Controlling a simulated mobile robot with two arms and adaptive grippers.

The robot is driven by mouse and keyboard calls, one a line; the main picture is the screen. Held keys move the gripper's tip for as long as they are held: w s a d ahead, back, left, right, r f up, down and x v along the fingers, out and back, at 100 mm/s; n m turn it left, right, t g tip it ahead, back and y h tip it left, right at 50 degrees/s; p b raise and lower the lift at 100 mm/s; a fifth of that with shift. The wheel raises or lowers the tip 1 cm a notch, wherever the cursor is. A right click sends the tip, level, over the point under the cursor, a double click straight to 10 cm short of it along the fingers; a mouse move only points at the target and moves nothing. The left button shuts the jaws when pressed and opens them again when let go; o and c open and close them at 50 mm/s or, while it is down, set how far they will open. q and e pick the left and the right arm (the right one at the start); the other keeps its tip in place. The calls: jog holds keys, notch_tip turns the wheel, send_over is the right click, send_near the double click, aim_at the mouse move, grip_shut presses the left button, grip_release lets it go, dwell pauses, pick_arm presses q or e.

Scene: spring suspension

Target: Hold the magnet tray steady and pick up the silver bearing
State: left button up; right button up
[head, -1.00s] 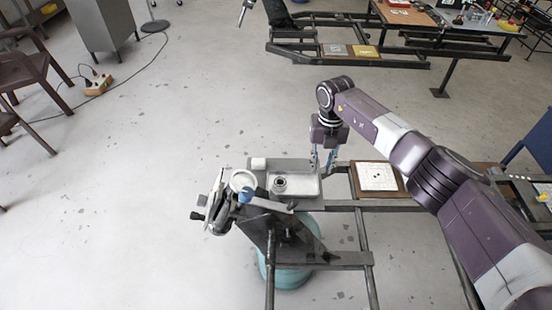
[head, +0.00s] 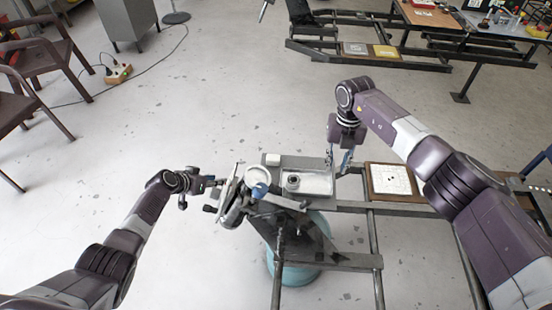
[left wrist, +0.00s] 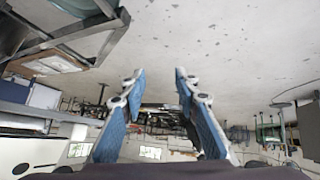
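The grey rectangular magnet tray (head: 319,186) sits on the metal frame in the middle of the head view. The silver bearing (head: 293,180), a small ring, stands in the tray's left part. My right gripper (head: 338,161) points down beside the tray's right far corner. Its fingers look apart, and I cannot tell whether they touch the tray. My left gripper (head: 208,184) is left of the tray, pointing right toward the clamp-like metal part. In the left wrist view my left gripper (left wrist: 158,82) is open, with nothing between its fingers.
A clamp-like metal part (head: 232,207) and a round white dish with a blue piece (head: 259,190) stand between my left gripper and the tray. A board with a white plate (head: 391,181) lies right of the tray. A teal drum (head: 290,272) is below.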

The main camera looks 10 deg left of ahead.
aim_at(332, 183)
pick_arm(q)
jog(key=w+d+r+m+h, duration=0.2)
jog(key=w+d+r, duration=0.25)
jog(key=r, duration=0.45)
jog(key=d+r+m+g, duration=0.1)
jog(key=d+r+m, duration=0.1)
jog(key=d, duration=0.2)
jog(key=d+r+m+g+h, duration=0.1)
jog(key=d+m, duration=0.1)
jog(key=d, duration=0.2)
jog(key=d+r+m+g+h, duration=0.1)
jog(key=d+r+m, duration=0.1)
jog(key=d, duration=0.2)
jog(key=shift+s+r+m, duration=0.2)
jog(key=shift+r+m, duration=0.1)
jog(key=shift+r, duration=0.05)
pick_arm(e)
jog(key=shift+f, duration=0.1)
pick_arm(q)
jog(key=s+d+r+m+g+y, duration=0.2)
jog(key=s+d+m+g, duration=0.3)
jog(key=s+m, duration=0.1)
jog(key=shift+s+d+r, duration=0.2)
jog(key=shift+s+d, duration=0.05)
jog(key=shift+d, duration=0.05)
pick_arm(e)
jog(key=shift+f, duration=3.8)
grip_shut()
